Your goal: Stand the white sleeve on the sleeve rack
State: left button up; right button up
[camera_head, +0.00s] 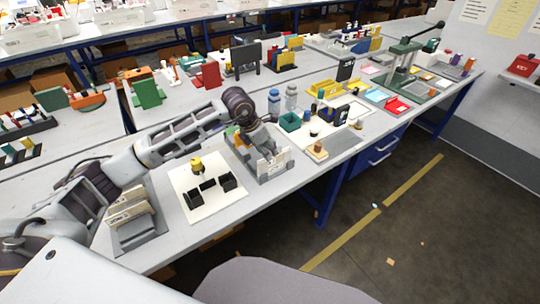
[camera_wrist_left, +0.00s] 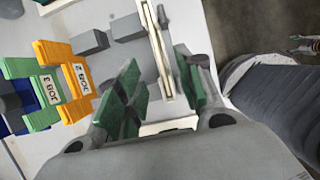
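The white sleeve (camera_head: 276,164) stands upright at the near end of the grey sleeve rack (camera_head: 268,179). In the left wrist view the white sleeve (camera_wrist_left: 158,50) appears edge-on as a thin pale strip, beside grey rack blocks (camera_wrist_left: 127,27). My left gripper (camera_head: 266,147) is over the rack. In the wrist view its green-padded fingers (camera_wrist_left: 158,80) are apart, one on each side of the strip, with gaps visible. An orange sleeve (camera_wrist_left: 66,78) and a green sleeve (camera_wrist_left: 40,95) stand farther along the rack. My right gripper is not in view.
A white board (camera_head: 207,205) with black blocks and a yellow knob lies left of the rack. A grey holder (camera_head: 140,232) with beige pieces stands farther left. The table's front edge is close.

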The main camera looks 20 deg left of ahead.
pick_arm(q)
jog(key=shift+v, duration=1.4)
